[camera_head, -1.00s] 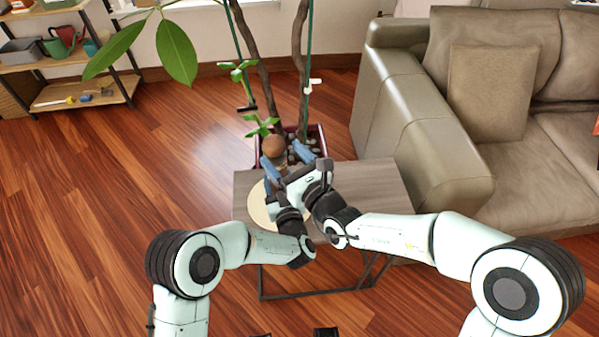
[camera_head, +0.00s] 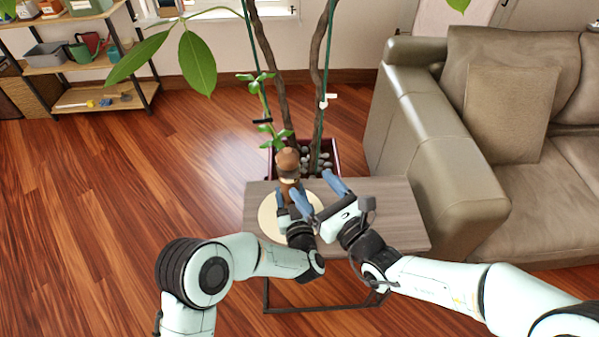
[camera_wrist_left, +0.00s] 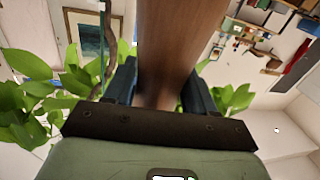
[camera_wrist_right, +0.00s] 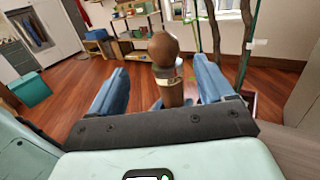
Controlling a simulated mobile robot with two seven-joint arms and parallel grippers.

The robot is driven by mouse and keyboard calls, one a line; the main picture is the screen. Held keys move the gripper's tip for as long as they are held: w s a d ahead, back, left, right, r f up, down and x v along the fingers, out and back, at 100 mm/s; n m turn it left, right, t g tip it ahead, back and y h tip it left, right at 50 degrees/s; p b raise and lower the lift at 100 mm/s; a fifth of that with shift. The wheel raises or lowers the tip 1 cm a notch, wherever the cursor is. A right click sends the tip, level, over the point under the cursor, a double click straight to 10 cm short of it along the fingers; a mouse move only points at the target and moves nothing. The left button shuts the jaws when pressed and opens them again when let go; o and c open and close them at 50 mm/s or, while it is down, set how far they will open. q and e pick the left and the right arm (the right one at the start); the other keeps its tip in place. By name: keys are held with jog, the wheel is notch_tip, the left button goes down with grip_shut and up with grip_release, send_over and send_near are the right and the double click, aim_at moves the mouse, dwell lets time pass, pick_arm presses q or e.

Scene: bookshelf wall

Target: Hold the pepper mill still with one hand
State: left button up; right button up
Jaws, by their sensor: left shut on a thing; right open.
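The pepper mill (camera_head: 288,163) is brown wood with a rounded top and a pale band below it. It stands upright over the round cream board (camera_head: 269,222) on the small table. My left gripper (camera_head: 290,196) is shut on the mill's lower body; the brown shaft (camera_wrist_left: 168,45) fills the space between its fingers in the left wrist view. My right gripper (camera_head: 320,192) is open and empty, just right of the mill and nearer to me. In the right wrist view the mill's head (camera_wrist_right: 163,48) shows beyond and between the open fingers. The mill's base is hidden by my left gripper.
The grey wooden table (camera_head: 400,222) has free room on its right. A potted plant (camera_head: 322,152) stands right behind it, with stems and leaves rising near the mill. A sofa (camera_head: 440,150) stands close on the right. A shelf (camera_head: 100,100) is far left.

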aim_at(282, 156)
jog(key=w+a+n+g+y, duration=0.1)
jog(key=w+a, duration=0.1)
jog(key=w, duration=0.1)
jog(key=w+a+n+g+y, duration=0.1)
jog(key=w+a+g, duration=0.1)
jog(key=w, duration=0.2)
jog(key=w+a+n+g+y, duration=0.1)
jog(key=w+a+y, duration=0.1)
jog(key=w+a, duration=0.1)
jog(key=shift+w+f+n, duration=0.35)
jog(key=shift+w+n, duration=0.05)
jog(key=shift+w, duration=0.1)
jog(key=c, duration=1)
